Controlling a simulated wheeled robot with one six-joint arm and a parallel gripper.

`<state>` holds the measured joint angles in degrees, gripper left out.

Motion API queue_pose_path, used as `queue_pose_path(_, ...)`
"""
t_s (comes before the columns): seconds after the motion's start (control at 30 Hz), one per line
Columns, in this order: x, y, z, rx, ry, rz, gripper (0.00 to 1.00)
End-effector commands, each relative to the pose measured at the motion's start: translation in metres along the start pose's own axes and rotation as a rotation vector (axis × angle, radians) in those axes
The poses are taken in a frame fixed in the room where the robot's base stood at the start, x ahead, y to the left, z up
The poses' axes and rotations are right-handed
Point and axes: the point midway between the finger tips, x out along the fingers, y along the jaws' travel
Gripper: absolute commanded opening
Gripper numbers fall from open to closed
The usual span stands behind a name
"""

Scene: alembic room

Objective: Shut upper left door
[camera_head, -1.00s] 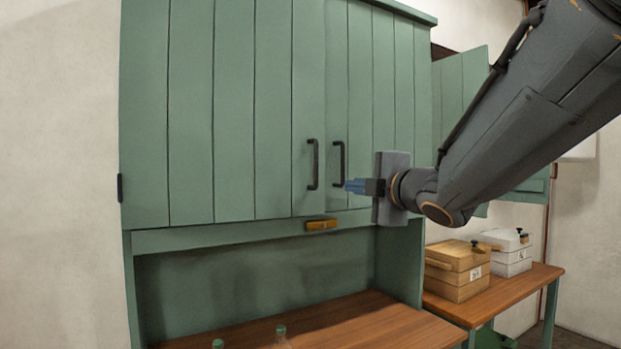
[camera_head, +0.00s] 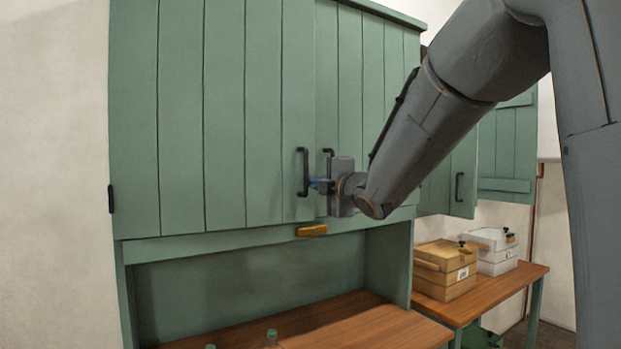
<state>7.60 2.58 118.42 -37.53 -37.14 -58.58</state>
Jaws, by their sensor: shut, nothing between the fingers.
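The upper left door (camera_head: 220,120) is a large green plank door with a dark hinge at its left edge. It looks closed or nearly closed; I cannot tell whether a small gap remains at its right edge. Its black handle (camera_head: 304,172) is near that edge.
A yellow latch-like piece (camera_head: 312,230) is on the rail below the doors. The wooden counter (camera_head: 390,329) holds bottles at the front. Another green cabinet with an open door (camera_head: 508,150) is at right, above a side table (camera_head: 525,280) with a wooden box (camera_head: 445,285) and white box (camera_head: 492,240).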

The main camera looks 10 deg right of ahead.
Motion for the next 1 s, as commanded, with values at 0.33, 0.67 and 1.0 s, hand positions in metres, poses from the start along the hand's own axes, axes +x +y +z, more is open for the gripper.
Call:
queue_pose_path(0.33, 0.015, 0.000, 0.000, 0.000, 0.000, 0.000, 0.00)
queue_pose_path(0.67, 0.021, -0.001, 0.000, 0.000, 0.001, 0.000, 0.00)
queue_pose_path(1.0, 0.062, 0.000, 0.001, 0.001, 0.000, 0.003, 0.00)
